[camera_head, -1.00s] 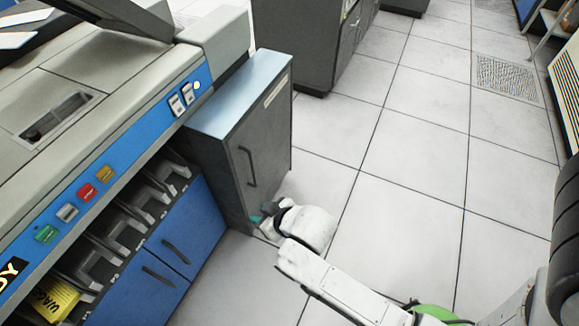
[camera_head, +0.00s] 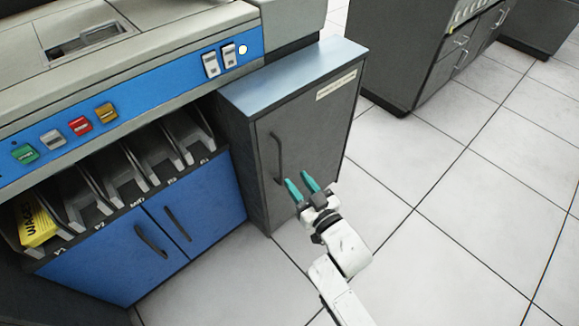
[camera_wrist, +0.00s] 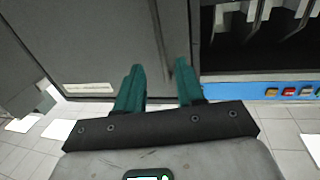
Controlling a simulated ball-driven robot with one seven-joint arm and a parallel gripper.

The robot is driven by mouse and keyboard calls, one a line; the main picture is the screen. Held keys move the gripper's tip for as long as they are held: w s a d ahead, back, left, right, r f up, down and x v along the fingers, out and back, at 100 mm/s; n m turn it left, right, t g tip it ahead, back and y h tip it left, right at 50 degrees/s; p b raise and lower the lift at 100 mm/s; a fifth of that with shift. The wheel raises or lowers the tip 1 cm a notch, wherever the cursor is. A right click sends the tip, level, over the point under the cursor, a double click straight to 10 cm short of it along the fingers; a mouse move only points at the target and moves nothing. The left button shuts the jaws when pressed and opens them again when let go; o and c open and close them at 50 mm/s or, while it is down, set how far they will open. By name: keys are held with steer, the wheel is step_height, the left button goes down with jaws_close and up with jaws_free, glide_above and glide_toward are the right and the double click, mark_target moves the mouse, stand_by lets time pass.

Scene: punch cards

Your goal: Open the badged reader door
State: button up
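A grey cabinet door (camera_head: 308,140) with a dark vertical bar handle (camera_head: 277,157) near its left edge stands right of the blue machine. A pale label (camera_head: 336,84) is at its upper right. The door looks shut. It is unclear whether this label is the badge. My gripper (camera_head: 302,186) has teal fingers spread apart, just right of and below the handle in the head view. The wrist view shows the open fingers (camera_wrist: 158,86) over the grey door face (camera_wrist: 85,40), with the label (camera_wrist: 88,88) at lower left. I see nothing held; contact with the handle cannot be told.
The blue-fronted machine has two lower doors (camera_head: 140,250), card pockets (camera_head: 117,180) and coloured buttons (camera_head: 80,125) at left. A yellow card (camera_head: 35,220) sits in the left pocket. Another grey cabinet (camera_head: 405,55) stands behind. The tiled floor (camera_head: 480,200) at right is clear.

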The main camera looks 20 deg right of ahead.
mark_target(282, 162)
steer(key=w, duration=0.1)
steer(key=w+b, duration=0.1)
steer(key=w, duration=0.1)
steer(key=w+b, duration=0.1)
steer(key=w, duration=0.1)
steer(key=shift+a+f, duration=0.25)
steer(key=shift+w+a+r+b, duration=0.1)
steer(key=shift+w+b, duration=0.2)
steer(key=shift+w, duration=0.2)
steer(key=shift+w+a+r+b, duration=0.1)
steer(key=shift+w+b, duration=0.2)
steer(key=shift+w, duration=0.2)
jaws_close()
